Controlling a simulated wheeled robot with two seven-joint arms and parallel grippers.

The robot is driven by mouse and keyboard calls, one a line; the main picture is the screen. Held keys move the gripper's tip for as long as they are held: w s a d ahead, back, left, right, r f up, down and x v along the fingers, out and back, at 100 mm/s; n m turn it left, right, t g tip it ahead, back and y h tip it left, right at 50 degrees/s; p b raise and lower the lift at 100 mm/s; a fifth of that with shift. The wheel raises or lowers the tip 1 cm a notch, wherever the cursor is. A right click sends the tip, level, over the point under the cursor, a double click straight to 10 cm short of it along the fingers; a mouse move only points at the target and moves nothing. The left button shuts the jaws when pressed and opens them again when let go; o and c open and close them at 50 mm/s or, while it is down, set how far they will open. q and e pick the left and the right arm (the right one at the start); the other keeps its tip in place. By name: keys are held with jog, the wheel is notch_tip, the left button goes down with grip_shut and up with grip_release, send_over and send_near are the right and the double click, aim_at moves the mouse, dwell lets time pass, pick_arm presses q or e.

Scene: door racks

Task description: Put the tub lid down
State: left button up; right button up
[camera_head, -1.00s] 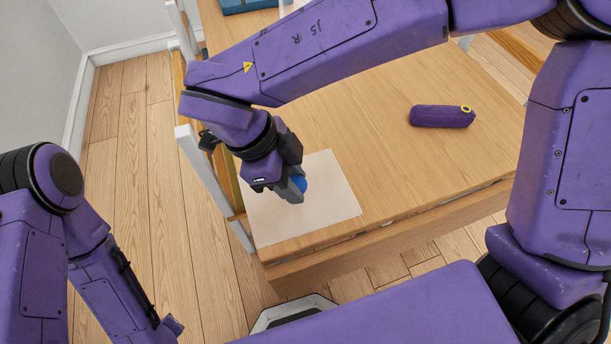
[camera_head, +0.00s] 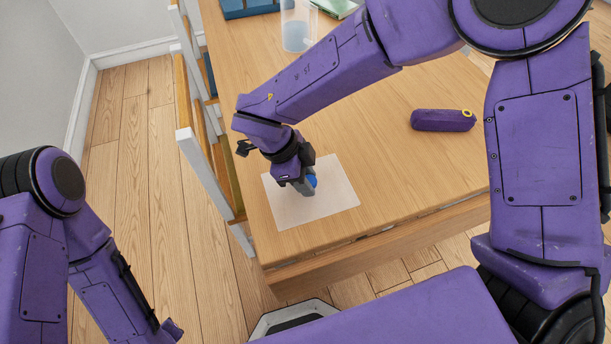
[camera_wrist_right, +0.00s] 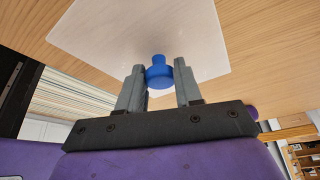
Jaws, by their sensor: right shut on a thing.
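The tub lid (camera_head: 328,205) is a pale, flat square plate with a blue knob. My right gripper (camera_head: 307,187) is shut on the knob from above. In the right wrist view the blue knob (camera_wrist_right: 158,72) sits between the two grey fingers of the right gripper (camera_wrist_right: 159,80), and the pale plate (camera_wrist_right: 130,35) spreads out beyond it. The plate lies level over the near left part of the table; I cannot tell whether it touches the wood. My left arm shows at the lower left, but its gripper is out of view.
The wooden table (camera_head: 400,165) has free room in its middle. A purple case (camera_head: 442,120) with a yellow ring lies at the right. A clear tub (camera_head: 298,28), a blue tray (camera_head: 248,8) and a green item (camera_head: 335,7) are at the back.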

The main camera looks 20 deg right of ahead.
jog(key=o, duration=1)
jog(key=p+v, duration=0.1)
jog(key=v, duration=1.1)
jog(key=shift+r, duration=0.1)
